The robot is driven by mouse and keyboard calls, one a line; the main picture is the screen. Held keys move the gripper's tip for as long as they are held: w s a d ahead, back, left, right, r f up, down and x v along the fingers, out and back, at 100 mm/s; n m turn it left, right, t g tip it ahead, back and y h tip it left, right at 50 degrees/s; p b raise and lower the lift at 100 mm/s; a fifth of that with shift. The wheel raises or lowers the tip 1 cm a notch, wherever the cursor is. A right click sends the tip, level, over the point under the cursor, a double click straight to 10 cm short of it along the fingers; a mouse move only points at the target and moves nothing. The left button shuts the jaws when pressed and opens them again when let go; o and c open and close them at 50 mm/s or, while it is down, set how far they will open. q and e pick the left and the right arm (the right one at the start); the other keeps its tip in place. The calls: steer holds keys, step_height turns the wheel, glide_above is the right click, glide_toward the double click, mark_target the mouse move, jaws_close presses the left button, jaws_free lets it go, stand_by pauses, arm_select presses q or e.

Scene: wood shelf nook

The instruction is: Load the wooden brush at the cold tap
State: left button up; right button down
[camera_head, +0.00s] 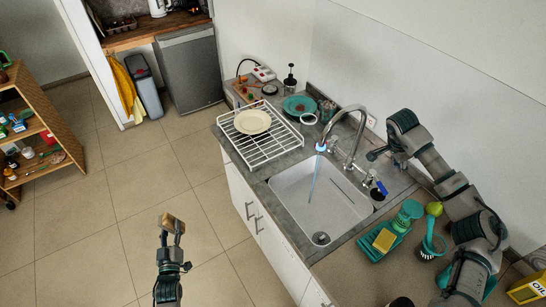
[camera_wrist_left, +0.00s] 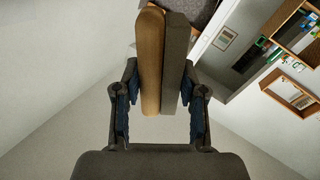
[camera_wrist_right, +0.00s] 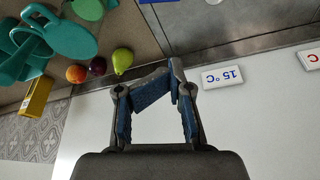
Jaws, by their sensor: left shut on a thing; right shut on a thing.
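My left gripper (camera_head: 173,236) is shut on the wooden brush (camera_head: 173,222) and holds it up over the floor, left of the sink counter. In the left wrist view the brush (camera_wrist_left: 151,60) shows a tan wooden side and a grey side between the fingers. The arched tap (camera_head: 349,125) stands behind the sink (camera_head: 318,205); a thin blue stream falls from its lit spout. A blue handle (camera_head: 381,187) stands right of the tap. My right gripper (camera_head: 373,155) is shut near the tap. Its fingertips meet in the right wrist view; what they grip is hidden.
A white rack (camera_head: 262,148) with a plate stands left of the sink. A 15 °C label (camera_wrist_right: 223,77) is on the wall.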

mark_target(378, 183)
arm_select(q)
steer(key=shift+d+r, duration=0.3)
steer(key=shift+d, duration=0.3)
steer(key=shift+a+r+p, duration=0.2)
steer(key=shift+a+p, duration=0.2)
steer(key=shift+a, duration=0.1)
steer(key=shift+a+r+p, duration=0.1)
steer(key=shift+r+p, duration=0.3)
steer(key=shift+r, duration=0.15)
steer(key=shift+d, duration=0.45)
arm_select(e)
steer(key=f, duration=1)
steer(key=shift+d+f, duration=0.2)
steer(key=shift+d, duration=0.15)
arm_select(q)
steer(key=shift+w+a, duration=0.1)
steer(key=shift+a, duration=0.05)
